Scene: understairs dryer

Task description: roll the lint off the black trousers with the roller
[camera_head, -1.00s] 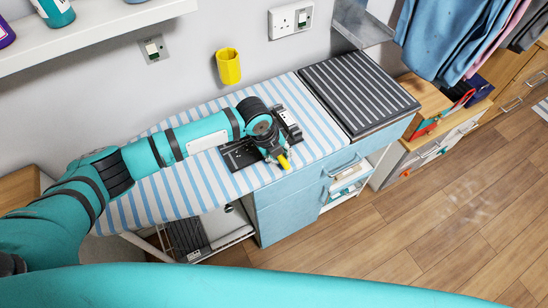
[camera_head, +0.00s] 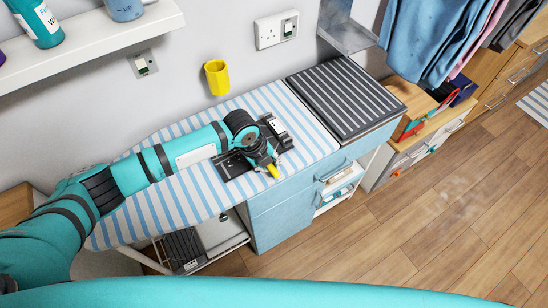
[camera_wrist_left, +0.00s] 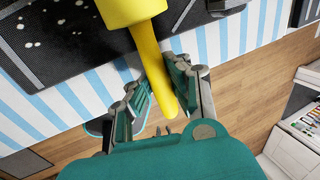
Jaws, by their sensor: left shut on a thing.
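The black trousers (camera_head: 234,167) lie on the blue-and-white striped ironing board, partly hidden under my left gripper. In the left wrist view the trousers (camera_wrist_left: 60,40) show white lint specks. My left gripper (camera_head: 266,163) is shut on the yellow handle of the roller (camera_head: 273,171). In the left wrist view the handle (camera_wrist_left: 160,75) runs between the fingers, and the thick yellow roller head (camera_wrist_left: 135,10) lies over the trousers' edge at the top. I cannot tell whether the head touches the cloth. My right gripper is not in view.
The striped ironing board (camera_head: 140,205) has bare room to the left. A dark striped mat (camera_head: 347,97) lies at its right. A yellow cup-shaped holder (camera_head: 217,78) is on the wall. Blue drawers (camera_head: 290,212) stand below the board. Clothes (camera_head: 435,40) hang at upper right.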

